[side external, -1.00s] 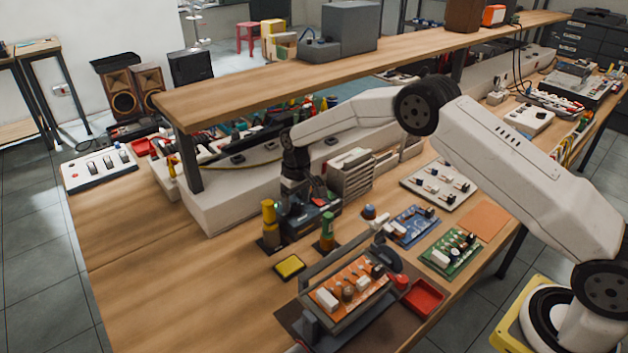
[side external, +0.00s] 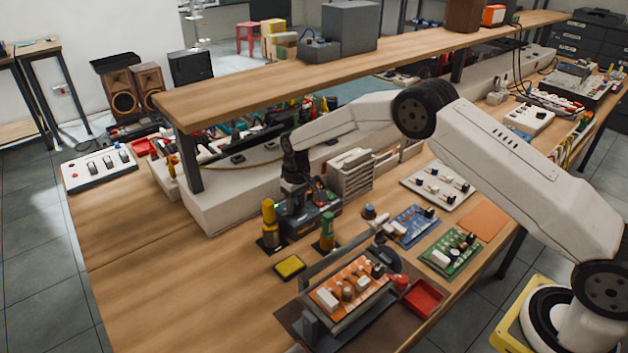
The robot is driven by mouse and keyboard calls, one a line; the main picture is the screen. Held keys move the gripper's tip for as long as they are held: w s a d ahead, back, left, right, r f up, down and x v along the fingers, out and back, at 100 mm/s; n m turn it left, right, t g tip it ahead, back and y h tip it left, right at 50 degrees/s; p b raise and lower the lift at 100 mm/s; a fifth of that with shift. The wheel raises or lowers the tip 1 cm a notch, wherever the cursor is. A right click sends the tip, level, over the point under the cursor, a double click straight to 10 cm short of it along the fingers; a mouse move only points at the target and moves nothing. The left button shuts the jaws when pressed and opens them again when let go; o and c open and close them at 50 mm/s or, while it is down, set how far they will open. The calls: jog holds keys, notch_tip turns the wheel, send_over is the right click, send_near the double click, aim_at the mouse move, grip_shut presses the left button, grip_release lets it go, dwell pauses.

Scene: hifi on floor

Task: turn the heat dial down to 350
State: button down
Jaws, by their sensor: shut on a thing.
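A dark station (side external: 306,220) stands on the bench, just in front of the long white box under the shelf. My gripper (side external: 293,196) points down at the back left part of this station and is shut on a small part there, which I take to be the heat dial. The fingertips, the dial and its numbers are hidden or too small to make out, so the setting cannot be read.
A yellow-topped bottle (side external: 269,222) and a green bottle (side external: 327,232) stand close to the station. A yellow sponge (side external: 289,266) lies in front. The wooden shelf (side external: 350,65) overhangs behind my arm. The bench's left front is clear.

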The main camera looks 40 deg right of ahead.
aim_at(296, 205)
jog(key=shift+n, duration=0.3)
jog(key=n, duration=0.3)
jog(key=shift+a+n, duration=0.1)
jog(key=shift+n, duration=1.9)
jog(key=shift+c, duration=1.3)
grip_release()
jog(key=shift+w+r, duration=0.1)
jog(key=shift+r, duration=3.8)
